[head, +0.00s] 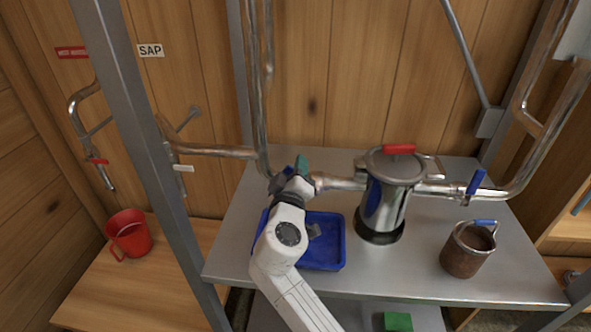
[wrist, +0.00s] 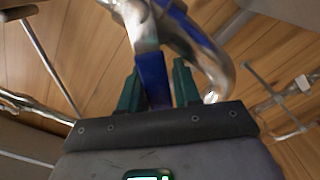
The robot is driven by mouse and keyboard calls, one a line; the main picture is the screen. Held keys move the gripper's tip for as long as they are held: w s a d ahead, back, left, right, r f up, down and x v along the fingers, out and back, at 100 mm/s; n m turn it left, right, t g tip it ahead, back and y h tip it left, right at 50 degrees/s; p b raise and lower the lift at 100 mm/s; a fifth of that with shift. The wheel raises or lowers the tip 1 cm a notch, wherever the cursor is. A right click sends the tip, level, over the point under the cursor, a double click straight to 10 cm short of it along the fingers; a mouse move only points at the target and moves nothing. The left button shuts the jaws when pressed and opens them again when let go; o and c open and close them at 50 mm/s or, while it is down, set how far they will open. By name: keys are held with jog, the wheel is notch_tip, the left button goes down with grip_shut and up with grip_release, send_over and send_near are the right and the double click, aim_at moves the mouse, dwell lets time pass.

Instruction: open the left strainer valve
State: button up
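The metal strainer (head: 388,195) stands upright on the grey shelf, with a red-topped lid and pipes on both sides. The left valve's blue handle (head: 288,171) is on the left pipe. In the wrist view, this handle (wrist: 153,78) runs down between the green fingers of my gripper (wrist: 158,85). The fingers are close together, and the handle nearly fills the gap. In the head view my gripper (head: 295,174) is at the left valve, and my wrist hides much of the valve body. The right valve has a blue handle (head: 475,182) tilted upward.
A blue tray (head: 335,250) lies on the shelf beneath my arm. A rusty pot (head: 467,252) stands at the right. A red mug (head: 129,236) is on the lower wooden bench. A grey post (head: 150,165) and vertical pipes (head: 260,90) border the arm's left side.

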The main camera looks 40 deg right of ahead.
jog(key=shift+o, duration=1.3)
jog(key=shift+f, duration=0.1)
